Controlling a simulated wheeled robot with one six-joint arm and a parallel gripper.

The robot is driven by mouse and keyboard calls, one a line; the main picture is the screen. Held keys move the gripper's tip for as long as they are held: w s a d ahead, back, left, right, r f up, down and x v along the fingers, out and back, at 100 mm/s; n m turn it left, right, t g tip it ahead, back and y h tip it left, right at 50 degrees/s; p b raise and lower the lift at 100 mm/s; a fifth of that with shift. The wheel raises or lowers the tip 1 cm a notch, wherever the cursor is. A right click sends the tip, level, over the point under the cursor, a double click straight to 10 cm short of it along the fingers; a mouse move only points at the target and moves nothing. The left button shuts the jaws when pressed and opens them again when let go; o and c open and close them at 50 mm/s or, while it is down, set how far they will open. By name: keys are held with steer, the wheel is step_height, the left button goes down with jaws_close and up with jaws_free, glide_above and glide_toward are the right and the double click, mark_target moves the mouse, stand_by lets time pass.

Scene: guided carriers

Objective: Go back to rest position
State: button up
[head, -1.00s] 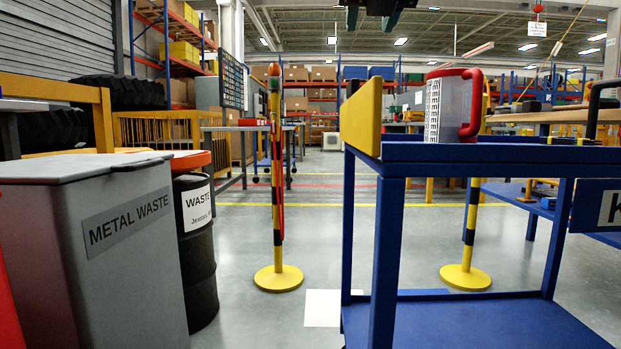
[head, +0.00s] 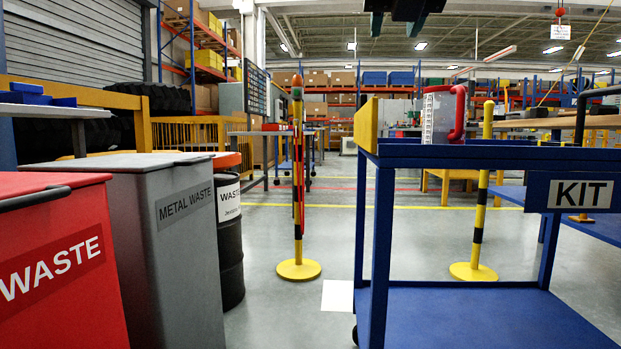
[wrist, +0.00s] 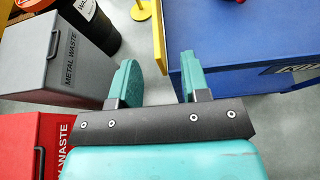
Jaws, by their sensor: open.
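My gripper (wrist: 158,82) shows in the wrist view with its two teal fingers apart and nothing between them. Grey floor shows between and beyond the fingers. No rest position is marked in either view.
A blue KIT cart (head: 470,160) stands close on the right, bearing a grey container with a red handle (head: 440,115). Red (head: 60,260) and grey (head: 170,230) waste bins and a black drum (head: 229,235) stand left. Yellow-based posts (head: 298,268) stand ahead; floor between is clear.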

steer(key=s+d+f+n+g+y+p, duration=0.15)
steer(key=f+n+p, duration=0.3)
steer(key=n, duration=0.65)
steer(key=s+f+n+g+y+p, duration=0.1)
steer(key=s+f+n+g+p, duration=0.25)
steer(key=n, duration=0.65)
steer(key=d+f+n+g+y+p, duration=0.15)
steer(key=f+n+p, duration=0.4)
steer(key=n, duration=0.55)
steer(key=s+f+n+g+p, duration=0.2)
steer(key=s+f+n, duration=0.15)
steer(key=s, duration=0.25)
steer(key=s+f+n+g+y+p, duration=0.1)
steer(key=s+f+n+g, duration=0.2)
steer(key=s, duration=0.4)
steer(key=s+f+n+g+p, duration=0.2)
steer(key=s+f+n, duration=0.1)
steer(key=s+n, duration=0.25)
step_height(320, 180, up, 37)
steer(key=s+p, duration=0.1)
steer(key=p, duration=3.6)
steer(key=shift+s+d+r, duration=0.15)
